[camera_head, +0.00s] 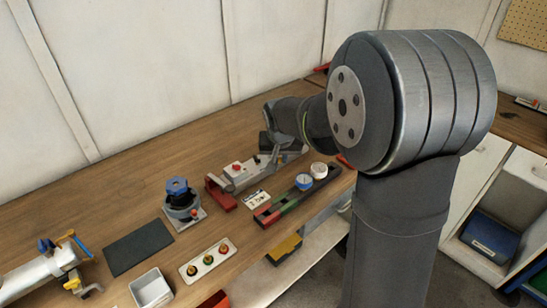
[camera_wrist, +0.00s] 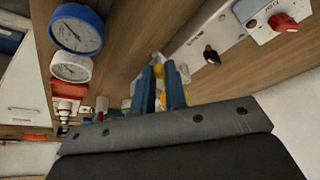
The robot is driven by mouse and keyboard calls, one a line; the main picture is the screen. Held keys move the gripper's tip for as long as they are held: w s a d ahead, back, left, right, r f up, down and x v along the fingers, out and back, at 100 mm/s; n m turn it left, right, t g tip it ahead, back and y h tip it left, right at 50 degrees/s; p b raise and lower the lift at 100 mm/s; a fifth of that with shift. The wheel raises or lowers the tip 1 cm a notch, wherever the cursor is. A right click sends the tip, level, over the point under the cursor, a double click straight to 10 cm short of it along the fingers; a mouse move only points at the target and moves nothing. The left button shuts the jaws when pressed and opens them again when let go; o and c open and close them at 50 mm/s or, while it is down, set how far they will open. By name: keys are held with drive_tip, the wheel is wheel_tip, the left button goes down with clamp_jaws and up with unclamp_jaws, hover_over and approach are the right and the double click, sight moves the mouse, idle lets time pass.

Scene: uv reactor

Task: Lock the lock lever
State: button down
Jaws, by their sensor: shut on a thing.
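My gripper (camera_wrist: 160,82) shows in the wrist view as two blue fingers beyond its dark body. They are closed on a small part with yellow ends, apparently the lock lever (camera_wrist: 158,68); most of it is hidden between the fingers. In the head view this unit (camera_head: 243,176) lies on the bench with a red end block (camera_head: 219,194). My gripper (camera_head: 277,141) is at its far right end, where the wrist partly hides the contact.
Two round gauges (camera_head: 304,181) on a red and green base stand in front of the unit. A blue-topped device (camera_head: 178,196), a dark mat (camera_head: 138,246), a button panel (camera_head: 208,257) and a white tray (camera_head: 151,289) lie to the left. Bare wood is behind the unit.

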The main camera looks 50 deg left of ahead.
drive_tip(key=shift+w+d+n+g+y, duration=0.15)
drive_tip(key=shift+w+n+g, duration=0.2)
drive_tip(key=shift+w+n, duration=0.45)
drive_tip(key=shift+w+d+n+g+y, duration=0.15)
drive_tip(key=shift+w+n+g, duration=0.2)
drive_tip(key=shift+w+n, duration=0.45)
drive_tip(key=shift+s+n, duration=0.15)
drive_tip(key=shift+n, duration=0.15)
drive_tip(key=c, duration=1.5)
unclamp_jaws()
drive_tip(key=shift+o, duration=0.2)
drive_tip(key=v, duration=1.7)
drive_tip(key=shift+d, duration=0.2)
drive_tip(key=shift+r, duration=0.1)
drive_tip(key=x, duration=1.7)
drive_tip(key=shift+a, duration=0.25)
